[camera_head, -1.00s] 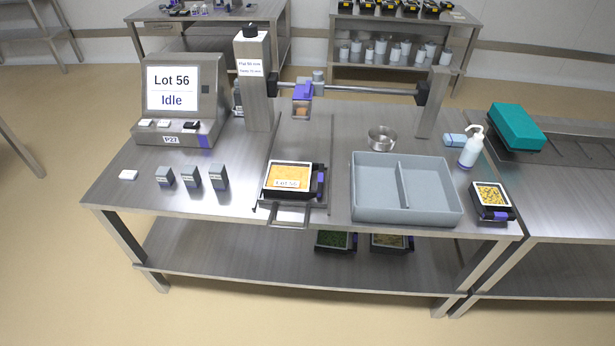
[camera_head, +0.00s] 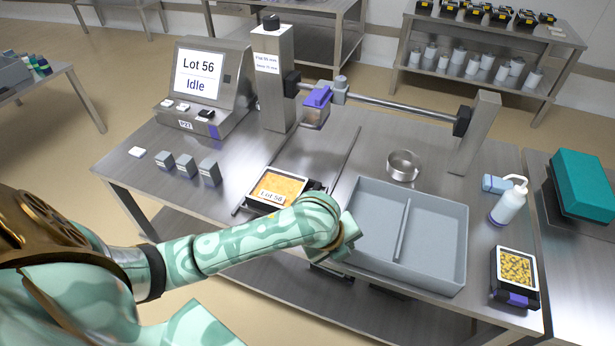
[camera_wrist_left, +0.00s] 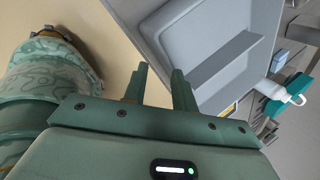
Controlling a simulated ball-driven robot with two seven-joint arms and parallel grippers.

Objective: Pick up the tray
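A black tray with orange filling and a "Lot 56" label (camera_head: 278,187) sits on the steel table, left of the grey divided bin (camera_head: 372,262). My left arm partly hides the tray's near right side. A second black tray with yellow pieces (camera_head: 515,267) stands at the table's right end. My left gripper (camera_wrist_left: 159,69) is open and empty in the left wrist view, its two fingers apart beside the bin's wall. In the head view my left wrist is at the bin's near left corner and the fingers are hidden. My right gripper is out of view.
A screen reading "Lot 56 Idle" (camera_head: 200,75) and small grey blocks (camera_head: 186,165) stand at the left. A horizontal bar (camera_head: 400,105) crosses behind. A metal bowl (camera_head: 403,165), a white bottle (camera_head: 510,203) and a teal box (camera_head: 583,184) are farther right.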

